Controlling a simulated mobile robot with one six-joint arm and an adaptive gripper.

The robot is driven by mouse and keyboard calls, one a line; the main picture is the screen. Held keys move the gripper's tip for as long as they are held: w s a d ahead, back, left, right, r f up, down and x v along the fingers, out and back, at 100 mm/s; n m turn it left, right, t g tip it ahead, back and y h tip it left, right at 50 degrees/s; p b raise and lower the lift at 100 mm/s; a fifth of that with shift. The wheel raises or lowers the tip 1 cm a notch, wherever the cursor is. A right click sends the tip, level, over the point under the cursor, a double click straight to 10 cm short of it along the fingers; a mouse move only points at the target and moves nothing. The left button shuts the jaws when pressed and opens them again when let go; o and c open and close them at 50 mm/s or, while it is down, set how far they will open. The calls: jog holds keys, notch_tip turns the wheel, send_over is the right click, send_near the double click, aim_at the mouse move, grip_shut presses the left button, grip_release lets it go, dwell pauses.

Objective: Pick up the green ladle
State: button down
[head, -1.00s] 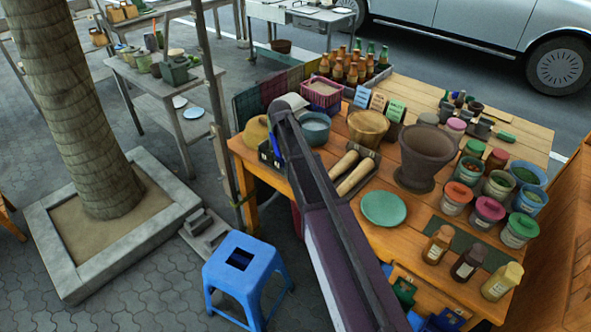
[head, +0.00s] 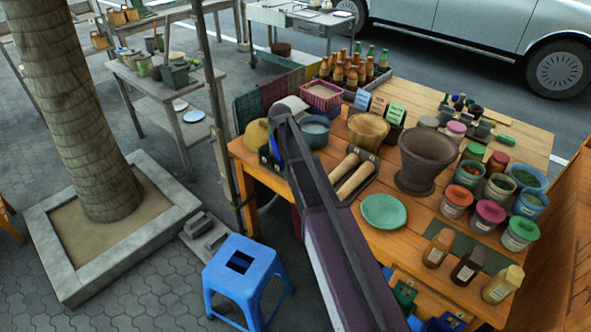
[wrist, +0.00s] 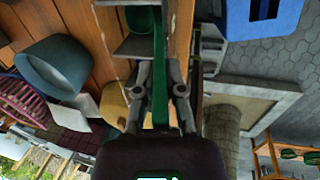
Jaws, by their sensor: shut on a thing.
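The green ladle (wrist: 160,99) shows in the wrist view as a long green strip running upward between my fingers. Its top end widens near the upper edge of the picture. My gripper (wrist: 160,72) is shut on the strip, with one finger on each side. In the head view, my arm crosses the left part of the wooden table (head: 343,213), and I cannot make out the fingers or the ladle behind it.
A mortar (head: 422,160), a teal plate (head: 383,211) and several lidded jars stand on the table. A yellow rounded thing (head: 256,135) and a blue-grey bowl (head: 316,132) are close to my arm's end. A blue stool (head: 247,270) stands in front.

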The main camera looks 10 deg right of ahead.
jog(key=shift+r, duration=0.1)
jog(key=p+v, duration=0.3)
jog(key=w+d+p+v, duration=0.1)
jog(key=p+v, duration=0.5)
jog(key=p, duration=0.1)
jog(key=shift+w+d+r, duration=0.1)
jog(key=shift+d+r, duration=0.25)
jog(key=shift+r, duration=0.2)
dwell(0.6)
jog(key=c, duration=1.3)
grip_release()
grip_shut()
jog(key=shift+r, duration=0.1)
